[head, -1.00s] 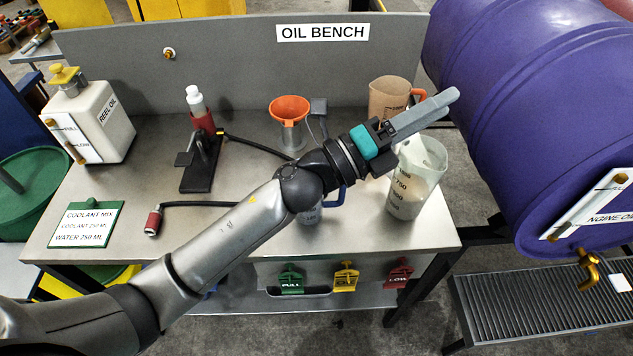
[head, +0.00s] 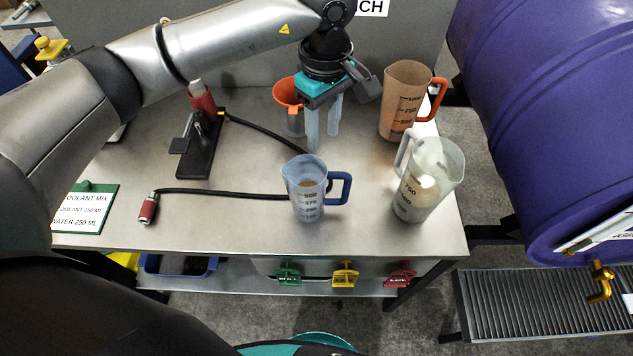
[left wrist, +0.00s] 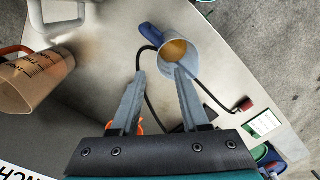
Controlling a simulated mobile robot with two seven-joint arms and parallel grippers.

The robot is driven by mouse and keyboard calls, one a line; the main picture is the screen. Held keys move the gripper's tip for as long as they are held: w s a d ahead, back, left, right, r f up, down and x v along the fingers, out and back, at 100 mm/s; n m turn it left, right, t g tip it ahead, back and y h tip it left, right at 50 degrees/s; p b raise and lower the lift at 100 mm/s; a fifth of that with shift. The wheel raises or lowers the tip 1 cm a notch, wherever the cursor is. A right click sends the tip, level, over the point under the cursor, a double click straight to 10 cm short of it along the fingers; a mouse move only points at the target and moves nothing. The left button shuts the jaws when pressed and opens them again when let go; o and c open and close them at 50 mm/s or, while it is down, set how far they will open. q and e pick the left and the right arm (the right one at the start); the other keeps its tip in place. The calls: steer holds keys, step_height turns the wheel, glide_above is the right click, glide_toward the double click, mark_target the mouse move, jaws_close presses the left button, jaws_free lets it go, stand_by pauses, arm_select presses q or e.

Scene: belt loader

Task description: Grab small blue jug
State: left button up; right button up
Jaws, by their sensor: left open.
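The small blue jug (head: 308,190) stands upright near the front middle of the bench, its dark blue handle to the right. In the left wrist view the jug (left wrist: 176,52) lies beyond the fingertips, its mouth facing the camera and something tan inside. My left gripper (head: 324,140) is open and empty, pointing down behind and above the jug, apart from it. In the left wrist view the two fingers of the gripper (left wrist: 160,78) are spread. My right gripper is not in view.
A clear jug (head: 428,185) stands to the right of the blue jug, and an orange-handled jug (head: 404,100) behind it. An orange funnel (head: 287,92) is close to my left gripper. A black hose (head: 235,194) runs behind the blue jug. A purple drum (head: 550,110) is at the right.

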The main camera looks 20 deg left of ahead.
mark_target(320, 163)
arm_select(q)
steer(key=f, duration=0.9)
steer(key=shift+s+a+f, duration=0.1)
steer(key=shift+a+f, duration=0.1)
steer(key=shift+a, duration=0.05)
steer(key=shift+d+f+p, duration=0.2)
steer(key=shift+f+p, duration=0.1)
steer(key=shift+f, duration=2.55)
steer(key=shift+c, duration=0.3)
jaws_close()
